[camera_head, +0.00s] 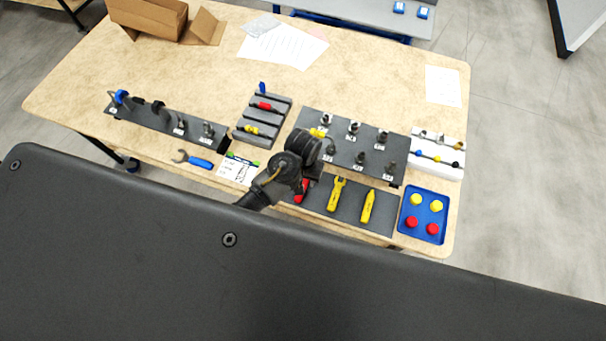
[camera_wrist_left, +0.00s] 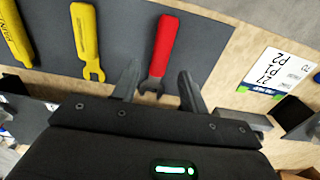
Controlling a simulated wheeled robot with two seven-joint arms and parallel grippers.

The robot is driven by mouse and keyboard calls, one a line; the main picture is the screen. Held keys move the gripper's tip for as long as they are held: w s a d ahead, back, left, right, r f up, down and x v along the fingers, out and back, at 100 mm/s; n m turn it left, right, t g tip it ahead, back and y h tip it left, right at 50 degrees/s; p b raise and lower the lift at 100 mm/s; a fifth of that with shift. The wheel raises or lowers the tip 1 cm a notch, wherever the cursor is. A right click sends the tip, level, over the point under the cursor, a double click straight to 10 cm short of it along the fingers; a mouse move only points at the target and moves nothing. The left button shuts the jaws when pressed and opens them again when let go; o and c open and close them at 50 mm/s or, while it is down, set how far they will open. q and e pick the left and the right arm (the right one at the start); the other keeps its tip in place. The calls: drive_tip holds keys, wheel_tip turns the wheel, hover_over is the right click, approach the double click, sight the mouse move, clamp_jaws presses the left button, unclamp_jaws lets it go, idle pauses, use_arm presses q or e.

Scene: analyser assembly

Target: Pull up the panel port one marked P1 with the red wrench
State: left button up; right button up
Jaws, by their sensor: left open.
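The red wrench (camera_wrist_left: 163,45) lies on a dark mat, its open-ended head toward my left gripper (camera_wrist_left: 160,72). The gripper is open, with one finger on each side of the wrench's head end; I cannot tell how far above it the fingers are. In the head view, my left gripper (camera_head: 312,175) covers most of the red wrench (camera_head: 302,190). A dark panel (camera_head: 344,151) with several labelled ports stands behind the mat, partly hidden by my arm. The P1 label cannot be read there. My right gripper is not in view.
Two yellow tools, a wrench (camera_head: 336,195) and another (camera_head: 368,206), lie beside the red one. A blue tray (camera_head: 422,217) with yellow and red caps is at right. A blue-handled wrench (camera_head: 195,160), a printed card (camera_head: 238,169) and a second dark panel (camera_head: 150,122) are at left.

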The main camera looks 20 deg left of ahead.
use_arm(q)
drive_tip(key=shift+f+b, duration=0.65)
drive_tip(key=shift+f, duration=1.9)
drive_tip(key=shift+c, duration=0.2)
clamp_jaws()
drive_tip(key=shift+s+r+p, duration=0.2)
drive_tip(key=shift+r+p, duration=0.65)
drive_tip(key=shift+r, duration=0.3)
drive_tip(key=shift+s+r, duration=0.15)
drive_tip(key=shift+r, duration=0.1)
drive_tip(key=shift+s+r, duration=0.2)
drive_tip(key=shift+r, duration=0.6)
drive_tip(key=shift+s+r, duration=0.2)
drive_tip(key=shift+r, duration=0.6)
